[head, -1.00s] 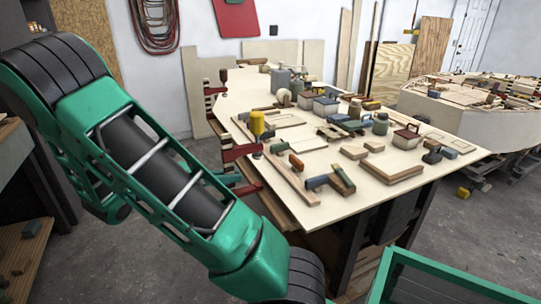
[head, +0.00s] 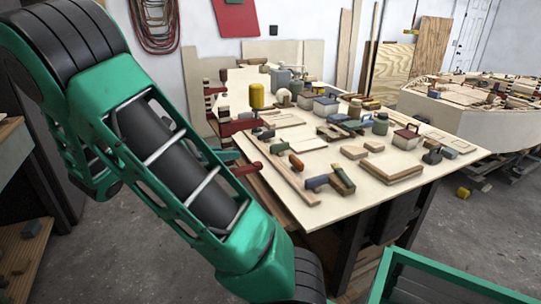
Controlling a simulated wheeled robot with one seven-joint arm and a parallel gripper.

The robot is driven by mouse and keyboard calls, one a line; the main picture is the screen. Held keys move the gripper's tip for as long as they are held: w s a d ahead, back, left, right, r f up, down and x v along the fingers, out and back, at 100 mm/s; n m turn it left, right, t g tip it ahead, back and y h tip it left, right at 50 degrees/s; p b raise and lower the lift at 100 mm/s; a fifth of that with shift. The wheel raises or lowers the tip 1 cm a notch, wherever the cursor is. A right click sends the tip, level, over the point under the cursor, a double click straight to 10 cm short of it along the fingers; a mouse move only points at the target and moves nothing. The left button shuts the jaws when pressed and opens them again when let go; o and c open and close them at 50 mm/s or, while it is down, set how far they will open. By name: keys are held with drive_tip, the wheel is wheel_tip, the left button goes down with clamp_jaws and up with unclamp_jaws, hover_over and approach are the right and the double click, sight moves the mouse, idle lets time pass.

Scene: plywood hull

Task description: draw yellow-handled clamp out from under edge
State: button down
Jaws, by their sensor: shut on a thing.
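The yellow-handled clamp (head: 257,95) is at the left edge of the workbench top (head: 330,205), its handle upright. Its red upper jaw (head: 238,127) reaches in over the edge, and its lower red part (head: 246,169) shows beside the edge. I cannot tell whether the lower jaw is still under the top. My gripper is mostly hidden behind my green arm; a small green part of it (head: 228,155) shows between the clamp's red parts. It is shut on the clamp; the fingertips are not clear.
Another clamp (head: 213,91) sits at the far left corner.

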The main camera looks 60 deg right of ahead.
sight(219, 124)
drive_tip(key=shift+r, duration=4.5)
drive_tip(key=shift+w, duration=0.1)
